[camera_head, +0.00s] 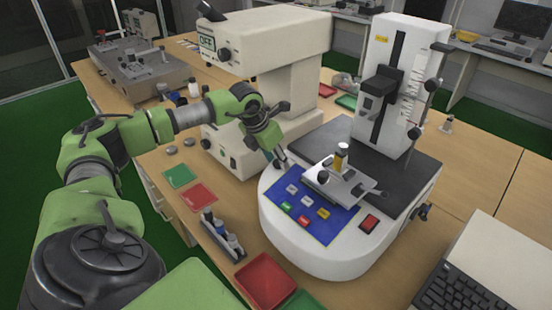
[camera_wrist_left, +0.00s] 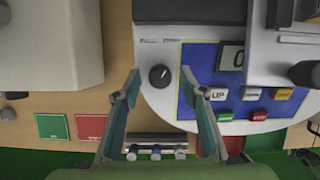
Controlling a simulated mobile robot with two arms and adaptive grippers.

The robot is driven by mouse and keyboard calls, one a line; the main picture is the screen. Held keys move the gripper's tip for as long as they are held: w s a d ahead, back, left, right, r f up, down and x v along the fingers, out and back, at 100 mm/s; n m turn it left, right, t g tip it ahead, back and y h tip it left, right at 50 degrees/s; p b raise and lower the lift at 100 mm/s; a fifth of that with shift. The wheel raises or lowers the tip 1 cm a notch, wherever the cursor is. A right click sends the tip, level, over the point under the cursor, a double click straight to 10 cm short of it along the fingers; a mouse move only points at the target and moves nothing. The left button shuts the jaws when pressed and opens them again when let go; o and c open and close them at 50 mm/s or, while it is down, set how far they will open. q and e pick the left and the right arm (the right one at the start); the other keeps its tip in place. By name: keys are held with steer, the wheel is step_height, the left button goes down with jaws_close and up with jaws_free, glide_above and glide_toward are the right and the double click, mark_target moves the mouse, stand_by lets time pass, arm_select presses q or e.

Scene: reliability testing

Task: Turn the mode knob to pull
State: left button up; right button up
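The mode knob (camera_wrist_left: 160,76) is a round black knob with a light pointer mark on the white base of the test machine (camera_head: 325,262). In the left wrist view it lies between my left fingertips, with a gap on each side. Its mode labels are not readable. My left gripper (camera_head: 278,162) is over the left edge of the machine base and hides the knob in the head view. The left wrist view shows its two fingers (camera_wrist_left: 161,82) spread and empty. My right gripper is not in view.
A blue panel (camera_head: 325,228) with coloured buttons and a display (camera_wrist_left: 232,57) lies right of the knob. A large cream machine (camera_head: 275,45) stands behind.

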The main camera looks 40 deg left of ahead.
arm_select(q)
steer(key=shift+c, duration=0.3)
jaws_close()
steer(key=shift+f+n+b, duration=0.1)
steer(key=shift+n+b, duration=0.55)
steer(key=shift+n, duration=0.25)
steer(key=n+b, duration=0.1)
steer(key=n, duration=0.2)
steer(key=shift+n+y+b, duration=0.3)
steer(key=shift+b, duration=0.05)
steer(key=n+b, duration=0.1)
steer(key=n, duration=0.2)
steer(key=shift+w+n+b, duration=0.1)
steer(key=shift+n+b, duration=0.3)
steer(key=shift+n, duration=1.4)
steer(key=shift+r, duration=0.2)
